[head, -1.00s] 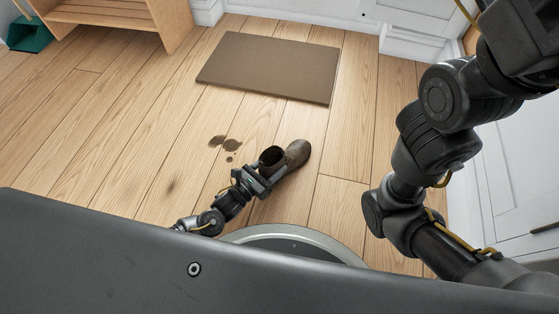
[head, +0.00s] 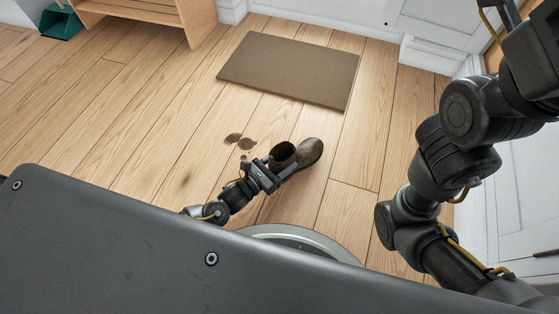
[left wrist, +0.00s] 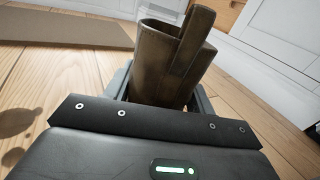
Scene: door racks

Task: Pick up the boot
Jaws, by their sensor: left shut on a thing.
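A brown boot (head: 308,153) is on or just above the wooden floor in front of my base, its open shaft towards me and its toe pointing up and right. I cannot tell whether it touches the floor. My left gripper (head: 273,174) is shut on the boot's shaft. In the left wrist view the shaft of the boot (left wrist: 170,62) stands between the two fingers, and its lower part is hidden by the gripper body. My right arm is at the right of the head view, with its gripper out of frame.
A brown doormat (head: 290,70) lies beyond the boot. Dark stains (head: 240,141) mark the floor left of it. A wooden bench (head: 160,15) and a green container (head: 60,22) are at the upper left. White doors and trim stand right and behind.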

